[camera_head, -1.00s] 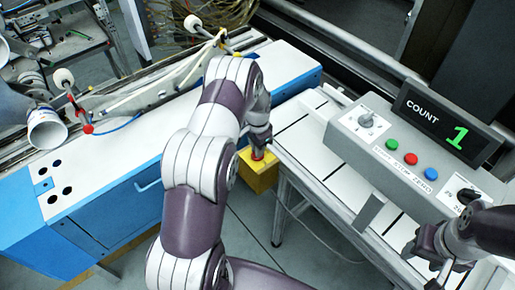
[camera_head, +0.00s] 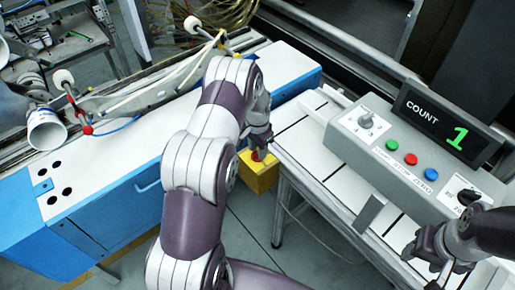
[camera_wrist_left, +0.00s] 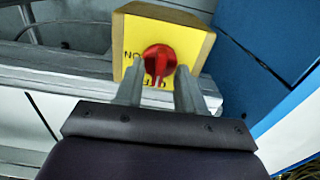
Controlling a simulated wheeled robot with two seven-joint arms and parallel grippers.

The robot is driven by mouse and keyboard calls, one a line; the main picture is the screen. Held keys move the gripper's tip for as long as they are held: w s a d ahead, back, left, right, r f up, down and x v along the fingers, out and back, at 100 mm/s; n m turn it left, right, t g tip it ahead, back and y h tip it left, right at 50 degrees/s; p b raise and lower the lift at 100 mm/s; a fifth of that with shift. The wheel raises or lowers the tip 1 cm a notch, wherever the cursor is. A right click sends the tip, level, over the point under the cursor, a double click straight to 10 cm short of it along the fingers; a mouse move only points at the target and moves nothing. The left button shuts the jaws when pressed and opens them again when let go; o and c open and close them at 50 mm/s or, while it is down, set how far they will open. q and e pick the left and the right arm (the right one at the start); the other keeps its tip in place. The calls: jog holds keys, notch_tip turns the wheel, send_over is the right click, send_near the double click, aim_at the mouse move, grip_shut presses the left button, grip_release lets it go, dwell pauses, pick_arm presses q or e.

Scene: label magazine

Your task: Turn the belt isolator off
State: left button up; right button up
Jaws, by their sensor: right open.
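The belt isolator is a yellow box (camera_head: 258,178) with a red rotary knob (camera_wrist_left: 159,60), below the left end of the white bench. In the left wrist view its yellow face (camera_wrist_left: 190,38) shows ON at the left and OFF, partly covered, below the knob. The knob's white mark points down towards OFF. My left gripper (camera_wrist_left: 158,82) is in front of the face, its two fingers apart on either side of the knob's lower part, with no clear grip on it. My right gripper (camera_head: 437,247) is open and empty over the bench's front right.
A grey control box (camera_head: 400,165) with green, red and blue buttons, dials and a COUNT display (camera_head: 440,120) reading 1 stands on the bench (camera_head: 325,190). A blue and white machine (camera_head: 120,185) fills the left. Open floor lies between them.

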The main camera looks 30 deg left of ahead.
pick_arm(q)
notch_tip(320, 180, up, 13)
jog(key=b, duration=0.1)
jog(key=shift+f, duration=0.15)
dwell(0.6)
jog(key=s+d+r+n, duration=0.1)
jog(key=s+d, duration=0.3)
jog(key=s, duration=0.3)
jog(key=s+d+r+n+t, duration=0.1)
jog(key=s+d, duration=0.3)
jog(key=s, duration=0.3)
jog(key=s+d+r+n, duration=0.1)
jog(key=s+d+n, duration=0.1)
jog(key=s, duration=0.4)
jog(key=shift+s+d, duration=0.4)
jog(key=shift+d, duration=0.5)
